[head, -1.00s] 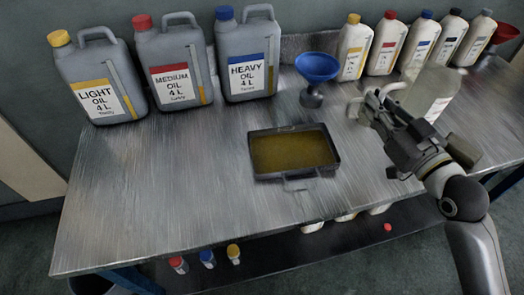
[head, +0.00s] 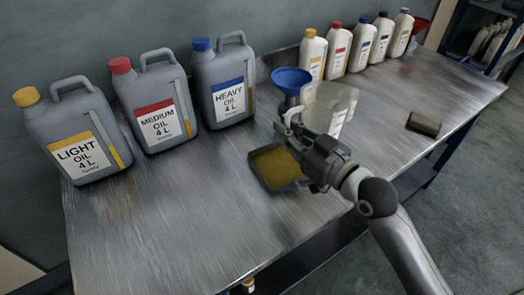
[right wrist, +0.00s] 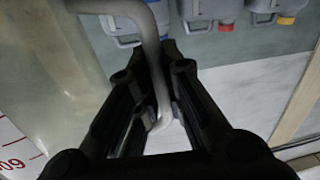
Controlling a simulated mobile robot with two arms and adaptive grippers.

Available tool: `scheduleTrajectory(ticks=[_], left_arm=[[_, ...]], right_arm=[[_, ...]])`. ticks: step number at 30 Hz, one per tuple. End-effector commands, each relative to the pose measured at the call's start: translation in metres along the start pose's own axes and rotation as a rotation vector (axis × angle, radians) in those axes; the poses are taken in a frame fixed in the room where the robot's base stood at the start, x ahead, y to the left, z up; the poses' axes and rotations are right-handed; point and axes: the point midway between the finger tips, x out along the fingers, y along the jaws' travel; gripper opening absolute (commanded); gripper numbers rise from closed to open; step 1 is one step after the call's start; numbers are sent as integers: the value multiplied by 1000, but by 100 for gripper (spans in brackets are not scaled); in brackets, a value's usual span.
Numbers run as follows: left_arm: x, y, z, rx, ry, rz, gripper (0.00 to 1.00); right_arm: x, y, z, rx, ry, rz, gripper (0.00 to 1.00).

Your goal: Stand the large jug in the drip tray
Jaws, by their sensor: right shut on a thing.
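The large jug (head: 334,103) is translucent and pale, and looks roughly upright. My right gripper (head: 292,118) is shut on its handle. In the right wrist view the grey handle (right wrist: 155,60) runs between the fingers, and the jug's wall (right wrist: 45,80) with red marks fills the left side. The drip tray (head: 259,179) is a dark shallow tray with brownish oil, on the table. The gripper and jug are at its right and far side in the head view and hide part of it. I cannot tell whether the jug's base touches anything. My left gripper is not in view.
Three grey cans, light (head: 72,130), medium (head: 155,102) and heavy oil (head: 222,82), stand at the back left. A blue funnel (head: 291,78) stands behind the jug. Several small bottles (head: 336,48) line the back right. A dark block (head: 424,124) lies right. The front left table is clear.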

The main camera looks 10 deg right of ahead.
Motion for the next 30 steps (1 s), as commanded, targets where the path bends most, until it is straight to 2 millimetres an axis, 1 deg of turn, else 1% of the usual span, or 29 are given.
scheduleTrajectory(ticks=[1,3,6,10,16,18,21,23,25,30], left_arm=[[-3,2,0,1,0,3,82],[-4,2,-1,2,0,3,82],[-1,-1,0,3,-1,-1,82],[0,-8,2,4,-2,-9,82],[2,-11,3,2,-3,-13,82],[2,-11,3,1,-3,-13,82],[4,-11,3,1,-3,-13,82],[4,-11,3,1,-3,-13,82],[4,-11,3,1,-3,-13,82],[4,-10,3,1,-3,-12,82]], right_arm=[[13,-5,3,6,4,-1,0],[30,-11,10,5,3,-1,0],[44,-17,34,3,-2,-1,0],[58,-23,52,1,-1,-1,0],[69,-27,64,0,0,0,0],[75,-30,72,0,0,-1,0],[73,-30,90,-1,-4,0,0],[73,-30,96,-2,-2,0,0],[73,-31,100,-1,0,0,0],[73,-31,100,-1,1,1,0]])
